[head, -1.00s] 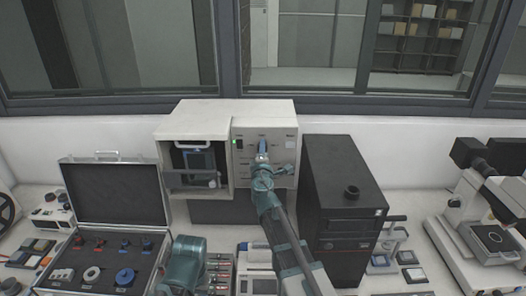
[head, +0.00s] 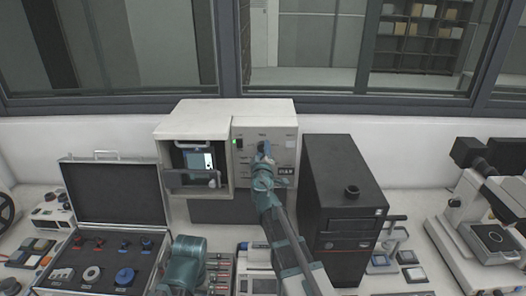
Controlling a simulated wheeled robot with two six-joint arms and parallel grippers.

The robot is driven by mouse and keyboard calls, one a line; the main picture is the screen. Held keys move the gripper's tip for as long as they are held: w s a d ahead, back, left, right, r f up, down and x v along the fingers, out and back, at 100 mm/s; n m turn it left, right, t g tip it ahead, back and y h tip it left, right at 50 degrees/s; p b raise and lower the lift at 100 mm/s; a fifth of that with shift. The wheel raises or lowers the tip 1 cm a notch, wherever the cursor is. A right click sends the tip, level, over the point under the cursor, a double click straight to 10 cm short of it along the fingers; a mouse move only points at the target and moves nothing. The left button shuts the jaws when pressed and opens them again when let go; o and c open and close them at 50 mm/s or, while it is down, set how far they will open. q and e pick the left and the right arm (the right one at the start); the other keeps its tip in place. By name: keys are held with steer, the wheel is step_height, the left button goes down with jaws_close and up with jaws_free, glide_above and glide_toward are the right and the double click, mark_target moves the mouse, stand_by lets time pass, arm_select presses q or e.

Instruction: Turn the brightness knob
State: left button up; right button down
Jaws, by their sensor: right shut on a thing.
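The white mounting press (head: 267,113) stands against the back wall with its control panel on the right half. My right gripper (head: 264,149) reaches up to this panel and is shut on the brightness knob, which the gripper mostly hides. A green light (head: 238,143) glows at the panel's upper left. A small screen (head: 201,160) in the press's open left bay is lit with a bright patch. My left gripper is not in view; only a teal part of my arm shows at the bottom.
A black tower (head: 335,165) stands close to the right of my right arm. An open case (head: 115,215) with rings and small parts is on the left. A microscope (head: 490,205) is at the far right.

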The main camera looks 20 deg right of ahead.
steer(key=shift+s+m, duration=0.1)
steer(key=shift+m, duration=0.2)
steer(key=shift+c, duration=1.9)
jaws_free()
